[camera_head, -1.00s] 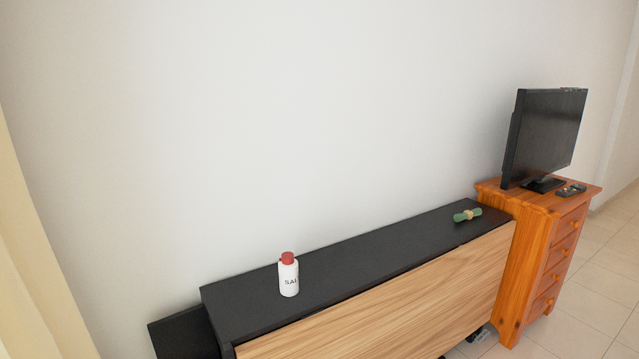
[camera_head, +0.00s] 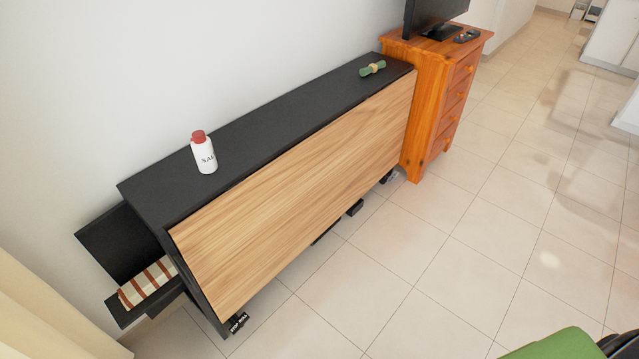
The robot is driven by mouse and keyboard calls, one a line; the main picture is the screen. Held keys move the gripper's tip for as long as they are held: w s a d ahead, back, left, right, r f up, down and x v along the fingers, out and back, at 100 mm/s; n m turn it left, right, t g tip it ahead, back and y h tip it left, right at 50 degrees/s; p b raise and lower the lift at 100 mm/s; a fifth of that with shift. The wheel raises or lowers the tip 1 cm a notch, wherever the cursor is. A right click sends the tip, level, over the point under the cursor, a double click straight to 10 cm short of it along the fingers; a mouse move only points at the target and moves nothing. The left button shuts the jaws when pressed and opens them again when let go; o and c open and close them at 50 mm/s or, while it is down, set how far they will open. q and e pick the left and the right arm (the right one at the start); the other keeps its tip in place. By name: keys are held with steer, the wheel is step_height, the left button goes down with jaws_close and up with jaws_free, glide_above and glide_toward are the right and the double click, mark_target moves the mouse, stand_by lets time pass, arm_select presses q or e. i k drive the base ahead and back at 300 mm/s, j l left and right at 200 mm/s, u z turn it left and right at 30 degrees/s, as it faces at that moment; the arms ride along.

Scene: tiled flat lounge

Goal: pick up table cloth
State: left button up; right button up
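A small rolled green cloth (camera_head: 373,68) with a tan band around its middle lies on the black top (camera_head: 270,118) of a long cabinet, near its right end. A folded red-and-white striped cloth or cushion (camera_head: 148,284) lies on a low black shelf at the cabinet's left end; I cannot tell which it is.
A white bottle with a red cap (camera_head: 203,153) stands on the black top. An orange wooden drawer unit (camera_head: 438,95) with a screen (camera_head: 430,14) and remote (camera_head: 466,36) adjoins the cabinet. Tiled floor (camera_head: 440,270) is clear in front. A green object (camera_head: 555,346) shows bottom right.

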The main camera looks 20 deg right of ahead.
mark_target(153, 278)
steer(key=i+j+u, duration=0.15)
steer(key=j+u, duration=0.15)
steer(key=u, duration=0.15)
steer(key=i+j+u, duration=0.15)
steer(key=j+u, duration=0.15)
steer(key=u, duration=0.15)
steer(key=i+j+u, duration=0.2)
steer(key=u, duration=0.25)
